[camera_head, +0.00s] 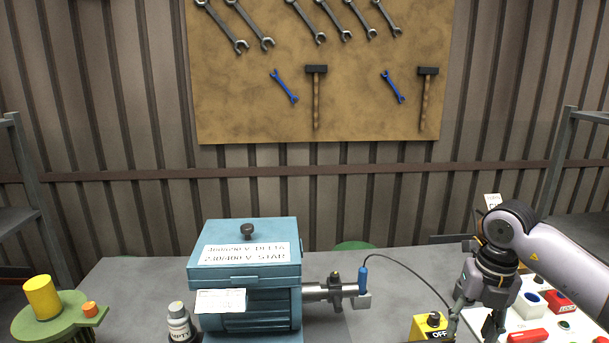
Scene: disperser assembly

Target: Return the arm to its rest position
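My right arm (560,250) comes in from the right, and its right gripper (473,328) points down over the right part of the table. Its two fingers are spread apart with nothing visible between them, though the tips are near the lower picture edge. It hangs between a yellow box marked OFF (428,328) and a white panel with buttons (512,318). I cannot tell whether it touches either. My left arm and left gripper are not in view.
A blue motor-like box (250,262) with a metal shaft stands mid-table (130,285). A bottle marked EMPTY (179,322) is left of it. A green disc with a yellow cylinder (42,297) is far left. Shelves (20,180) flank the table; a tool board (240,105) hangs behind.

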